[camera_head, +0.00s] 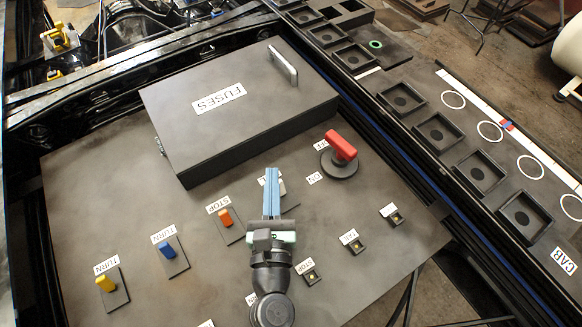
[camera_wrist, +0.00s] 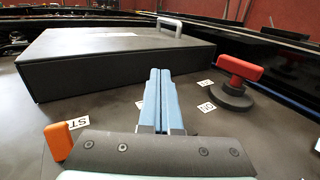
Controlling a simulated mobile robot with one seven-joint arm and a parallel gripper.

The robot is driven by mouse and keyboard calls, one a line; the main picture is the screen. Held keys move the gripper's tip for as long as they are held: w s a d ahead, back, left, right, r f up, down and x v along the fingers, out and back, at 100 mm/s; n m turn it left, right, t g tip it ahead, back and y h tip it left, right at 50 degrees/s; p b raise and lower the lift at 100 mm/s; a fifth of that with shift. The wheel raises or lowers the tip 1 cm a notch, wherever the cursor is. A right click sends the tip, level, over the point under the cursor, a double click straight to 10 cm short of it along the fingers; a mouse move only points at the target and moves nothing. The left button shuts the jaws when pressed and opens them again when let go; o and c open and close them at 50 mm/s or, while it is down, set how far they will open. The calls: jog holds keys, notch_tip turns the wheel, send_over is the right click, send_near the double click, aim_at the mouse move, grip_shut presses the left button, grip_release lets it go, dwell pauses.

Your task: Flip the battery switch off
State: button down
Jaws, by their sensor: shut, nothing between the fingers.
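The battery switch has a red handle (camera_head: 341,145) on a round black base (camera_head: 339,165), on the panel right of the fuse box. OFF and ON labels sit beside it; the ON label (camera_head: 315,178) is nearer to me. In the wrist view the red handle (camera_wrist: 240,67) stands to the right, above its black base (camera_wrist: 235,96). My gripper (camera_head: 271,172) is shut, its blue fingers together and empty. It is left of the switch and apart from it, in front of the fuse box. The fingers (camera_wrist: 160,75) hide part of the panel and a label behind them.
The black FUSES box (camera_head: 240,105) with a grey handle (camera_head: 283,65) stands behind my gripper. Orange (camera_head: 226,216), blue (camera_head: 167,249) and yellow (camera_head: 105,283) switches are at the left. Small sockets (camera_head: 353,245) lie at the right front. Square trays (camera_head: 437,133) line the far right.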

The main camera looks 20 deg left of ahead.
jog(key=shift+s+a, duration=0.45)
jog(key=shift+s, duration=0.4)
jog(key=shift+r, duration=0.1)
